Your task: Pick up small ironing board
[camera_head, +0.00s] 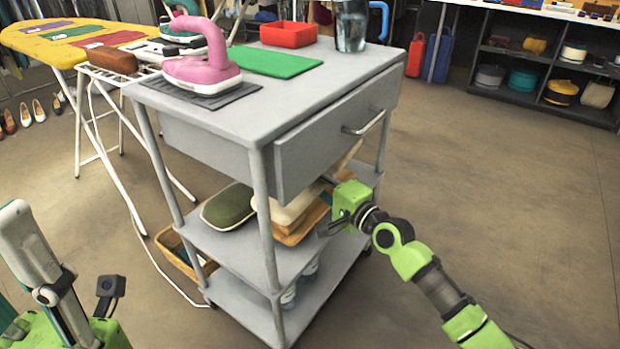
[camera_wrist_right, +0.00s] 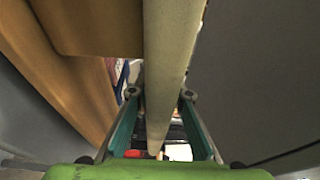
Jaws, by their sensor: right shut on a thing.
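The small ironing board (camera_head: 287,212), with a cream padded top, lies on the middle shelf of the grey cart, under the drawer. Brown wood shows just below its top. My right gripper (camera_head: 330,184) reaches in under the drawer from the right and is shut on the cream board. In the right wrist view the cream board (camera_wrist_right: 172,60) runs edge-on between my two fingers (camera_wrist_right: 158,128), with brown wood (camera_wrist_right: 95,25) beside it. The cart post and drawer hide part of the board.
The grey cart (camera_head: 225,122) has a closed drawer (camera_head: 335,140) just above my right gripper. A green pad (camera_head: 229,206) lies left of the board. A pink iron (camera_head: 203,65), red tray (camera_head: 288,34) and glass (camera_head: 351,25) stand on top. The floor to the right is clear.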

